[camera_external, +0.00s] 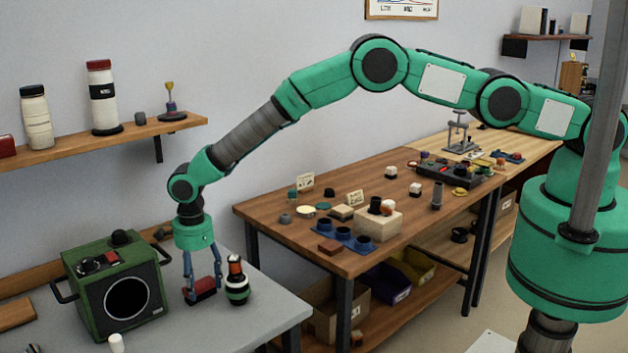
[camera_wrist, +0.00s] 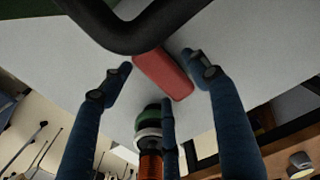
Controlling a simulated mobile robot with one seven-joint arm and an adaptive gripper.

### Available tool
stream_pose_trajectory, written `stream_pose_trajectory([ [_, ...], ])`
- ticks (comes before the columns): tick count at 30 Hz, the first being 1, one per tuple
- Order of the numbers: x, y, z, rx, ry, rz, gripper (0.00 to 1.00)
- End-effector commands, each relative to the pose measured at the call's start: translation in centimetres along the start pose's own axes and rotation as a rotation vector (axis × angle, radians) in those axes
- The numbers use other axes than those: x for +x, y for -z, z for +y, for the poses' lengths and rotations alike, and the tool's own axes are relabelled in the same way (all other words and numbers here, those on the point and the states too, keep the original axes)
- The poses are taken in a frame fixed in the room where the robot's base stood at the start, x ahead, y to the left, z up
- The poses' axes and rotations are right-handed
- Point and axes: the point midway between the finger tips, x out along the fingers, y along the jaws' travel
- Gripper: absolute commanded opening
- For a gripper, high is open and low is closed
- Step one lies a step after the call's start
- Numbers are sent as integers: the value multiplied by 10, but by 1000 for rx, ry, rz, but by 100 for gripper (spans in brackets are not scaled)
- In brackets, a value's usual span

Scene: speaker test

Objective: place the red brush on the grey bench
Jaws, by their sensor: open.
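The red brush (camera_external: 203,289) appears as a red block lying on the grey bench (camera_external: 262,317), between the green speaker and a striped bottle. My gripper (camera_external: 201,285) points down over it with blue fingers apart. In the wrist view the red brush (camera_wrist: 163,75) lies on the pale bench top (camera_wrist: 245,55) between the spread fingertips of my gripper (camera_wrist: 158,68). Gaps show between the brush and the side fingers. Its dark underside is partly hidden by the fingers in the external view.
The green speaker (camera_external: 112,272) with black handles stands close left. A black, white, green and orange bottle (camera_external: 237,282) stands close right. A white cylinder (camera_external: 117,343) is at the front. A cluttered wooden table (camera_external: 395,170) stands right. The bench's front right is clear.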

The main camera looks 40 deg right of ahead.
Motion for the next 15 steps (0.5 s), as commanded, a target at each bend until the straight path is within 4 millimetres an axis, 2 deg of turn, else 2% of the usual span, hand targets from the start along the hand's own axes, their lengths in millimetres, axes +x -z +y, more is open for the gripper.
stream_pose_trajectory([
  [15,-75,0,0,0,0,0,61],
])
